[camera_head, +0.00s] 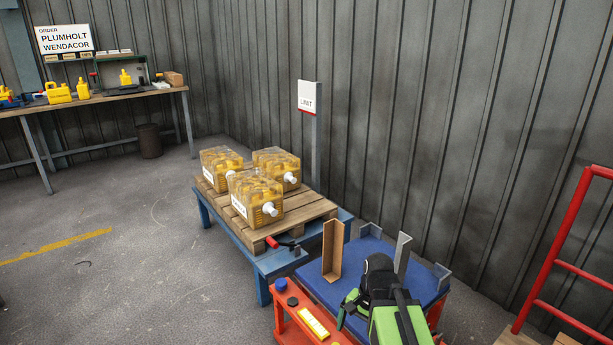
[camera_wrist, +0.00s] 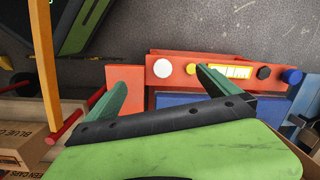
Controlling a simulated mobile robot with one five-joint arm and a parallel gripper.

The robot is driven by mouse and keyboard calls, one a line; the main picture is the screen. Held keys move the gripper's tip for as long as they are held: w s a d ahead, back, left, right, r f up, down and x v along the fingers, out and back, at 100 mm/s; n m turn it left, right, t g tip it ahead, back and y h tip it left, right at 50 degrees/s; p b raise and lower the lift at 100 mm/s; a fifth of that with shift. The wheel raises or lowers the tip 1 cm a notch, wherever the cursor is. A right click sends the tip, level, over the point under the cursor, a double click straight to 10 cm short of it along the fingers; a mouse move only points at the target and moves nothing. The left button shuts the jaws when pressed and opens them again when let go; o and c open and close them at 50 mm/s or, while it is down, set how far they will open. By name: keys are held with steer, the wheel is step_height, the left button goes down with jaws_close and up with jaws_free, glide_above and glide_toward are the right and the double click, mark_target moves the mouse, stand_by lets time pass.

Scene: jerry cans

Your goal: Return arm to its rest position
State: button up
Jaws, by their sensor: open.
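My green and black arm reaches over the blue-topped red cart (camera_head: 318,277) in the head view. My gripper (camera_head: 350,304) is at the cart's near left side there, partly hidden by the arm. In the wrist view my gripper (camera_wrist: 153,78) shows two green fingers spread apart with nothing between them. They are over the cart's orange-red edge (camera_wrist: 125,78), which holds a yellow-and-white label strip (camera_wrist: 230,71) and several round caps. I cannot tell whether the fingers touch the edge.
Three amber jerry cans (camera_head: 257,198) stand on a wooden pallet (camera_head: 316,207) on a blue bench. Upright brackets (camera_head: 332,250) rise from the cart top. A red ladder frame (camera_head: 553,255) stands right.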

step_height(320, 180, up, 32)
steer(key=d+n+h+p, duration=0.1)
steer(key=n+p, duration=0.6)
steer(key=p, duration=2.4)
steer(key=shift+s+d+f+n+p, duration=0.15)
steer(key=shift+s+f+n+p, duration=0.1)
steer(key=shift+n+p, duration=0.1)
